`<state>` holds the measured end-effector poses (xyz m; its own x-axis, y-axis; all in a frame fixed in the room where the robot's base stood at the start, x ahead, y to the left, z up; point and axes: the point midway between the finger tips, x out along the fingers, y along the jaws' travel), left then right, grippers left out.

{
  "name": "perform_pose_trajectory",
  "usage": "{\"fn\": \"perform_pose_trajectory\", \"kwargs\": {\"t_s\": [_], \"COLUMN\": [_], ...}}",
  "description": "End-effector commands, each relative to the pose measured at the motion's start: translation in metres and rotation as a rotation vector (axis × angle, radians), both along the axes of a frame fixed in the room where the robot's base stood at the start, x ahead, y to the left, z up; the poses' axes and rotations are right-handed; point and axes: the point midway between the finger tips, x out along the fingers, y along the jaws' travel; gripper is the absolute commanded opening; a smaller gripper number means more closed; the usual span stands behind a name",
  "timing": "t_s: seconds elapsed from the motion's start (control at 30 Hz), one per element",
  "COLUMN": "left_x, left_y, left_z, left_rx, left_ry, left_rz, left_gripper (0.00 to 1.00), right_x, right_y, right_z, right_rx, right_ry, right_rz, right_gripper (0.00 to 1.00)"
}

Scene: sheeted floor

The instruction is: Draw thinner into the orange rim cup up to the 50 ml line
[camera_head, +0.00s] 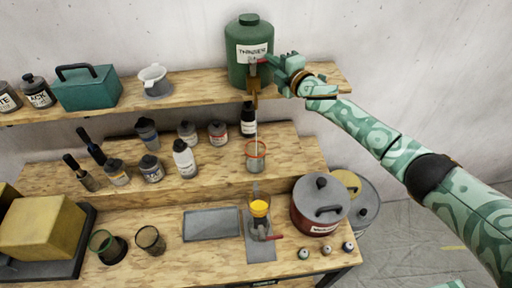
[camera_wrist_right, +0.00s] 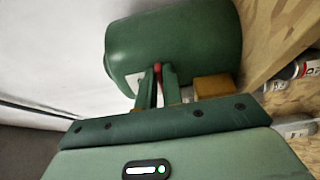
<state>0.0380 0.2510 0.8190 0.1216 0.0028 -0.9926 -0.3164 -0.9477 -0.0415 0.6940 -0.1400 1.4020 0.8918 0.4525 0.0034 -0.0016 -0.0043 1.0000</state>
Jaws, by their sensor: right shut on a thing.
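The green thinner drum (camera_head: 249,35), labelled THINNER, stands on the top shelf; it also shows in the wrist view (camera_wrist_right: 185,40). A brown block-like tap body (camera_head: 253,88) sits low on its front. My right gripper (camera_head: 264,62) is shut on the red tap lever (camera_wrist_right: 157,69), with the fingers on either side of it. The orange rim cup (camera_head: 256,156) stands upright below the tap on the middle shelf. A thin pale vertical line runs from below the tap into the cup, like a stream. The liquid level and 50 ml line are too small to read. My left gripper is out of view.
A dark bottle (camera_head: 248,120) stands close behind the cup's line. Several small bottles stand left of it. A yellow-filled cup (camera_head: 260,208) and a dark red pot (camera_head: 319,205) are on the bench below.

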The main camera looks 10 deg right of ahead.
Motion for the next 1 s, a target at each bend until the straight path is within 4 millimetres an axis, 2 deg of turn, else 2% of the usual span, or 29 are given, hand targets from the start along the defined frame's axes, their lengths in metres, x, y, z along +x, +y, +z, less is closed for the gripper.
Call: {"fn": "perform_pose_trajectory", "kwargs": {"t_s": [0.03,0.2,0.53,0.7,0.73,0.8,1.0], "left_x": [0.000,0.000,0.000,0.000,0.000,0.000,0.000], "left_y": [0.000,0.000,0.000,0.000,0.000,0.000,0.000], "left_z": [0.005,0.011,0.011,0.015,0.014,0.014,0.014], "left_rx": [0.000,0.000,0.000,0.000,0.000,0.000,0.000], "left_ry": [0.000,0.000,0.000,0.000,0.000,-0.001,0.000], "left_rz": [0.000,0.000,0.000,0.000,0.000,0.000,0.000], "left_gripper": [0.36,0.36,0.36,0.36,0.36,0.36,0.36], "right_x": [-0.003,-0.006,-0.007,-0.013,-0.012,-0.011,-0.011], "right_y": [0.006,0.006,0.006,0.009,0.007,0.006,0.004], "right_z": [0.005,0.004,0.002,0.002,0.002,0.001,0.000], "right_rx": [0.008,0.009,0.006,0.008,0.005,0.002,0.000], "right_ry": [-0.003,-0.002,-0.001,0.000,-0.001,-0.001,0.001], "right_rz": [-0.007,-0.078,-0.098,-0.190,-0.188,-0.188,-0.191], "right_gripper": [0.00,0.00,0.00,0.00,0.16,0.34,0.34]}}
